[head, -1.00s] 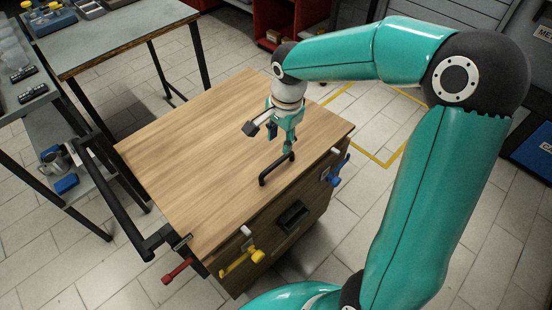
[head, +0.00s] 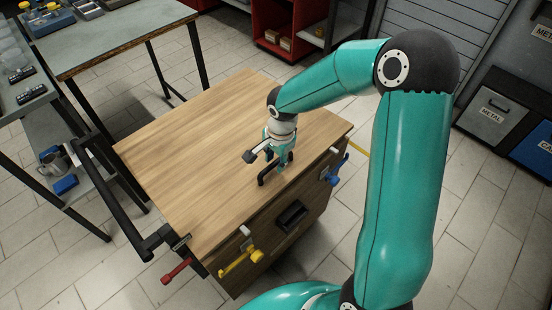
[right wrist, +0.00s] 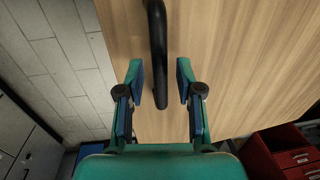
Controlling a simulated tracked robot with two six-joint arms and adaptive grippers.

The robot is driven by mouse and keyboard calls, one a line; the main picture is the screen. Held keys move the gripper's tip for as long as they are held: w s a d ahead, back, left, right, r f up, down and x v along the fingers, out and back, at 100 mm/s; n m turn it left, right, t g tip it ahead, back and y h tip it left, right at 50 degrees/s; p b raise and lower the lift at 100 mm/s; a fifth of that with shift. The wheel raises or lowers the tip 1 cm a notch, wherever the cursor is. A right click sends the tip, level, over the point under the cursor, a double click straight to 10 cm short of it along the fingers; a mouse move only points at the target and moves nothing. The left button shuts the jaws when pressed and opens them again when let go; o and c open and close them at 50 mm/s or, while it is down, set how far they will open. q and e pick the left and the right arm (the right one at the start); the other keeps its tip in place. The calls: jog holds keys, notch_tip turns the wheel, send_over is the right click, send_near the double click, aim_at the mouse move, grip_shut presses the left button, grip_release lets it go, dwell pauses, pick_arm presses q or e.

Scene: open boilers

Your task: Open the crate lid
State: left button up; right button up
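The crate has a flat wooden lid (head: 200,140), which lies closed on top. A black bar handle (head: 265,180) stands on the lid near its front right edge. My right gripper (head: 281,163) points down at the handle, at its far end. In the right wrist view the handle (right wrist: 158,45) runs down the picture and its end lies between the two fingertips of my right gripper (right wrist: 160,80). The fingers are apart, with a gap on each side of the bar. My left gripper is not in view.
The crate's edge carries a red clamp (head: 176,271), a yellow clamp (head: 240,261) and a blue clamp (head: 336,172). A black push bar (head: 118,215) juts out at the left. A grey table (head: 110,35) stands behind. The tiled floor at right is clear.

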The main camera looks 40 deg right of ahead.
grip_shut()
jog(key=shift+r, duration=0.1)
jog(key=w+r+p, duration=0.5)
jog(key=r, duration=0.3)
jog(key=w+a+r+p, duration=0.1)
jog(key=w+r+p, duration=0.3)
jog(key=r, duration=0.5)
jog(key=w+r+g+p, duration=0.1)
jog(key=w+r+p, duration=0.4)
jog(key=r, duration=0.4)
jog(key=shift+w+a+r+p, duration=0.15)
jog(key=shift+w+a+p, duration=0.2)
jog(key=shift+w, duration=0.3)
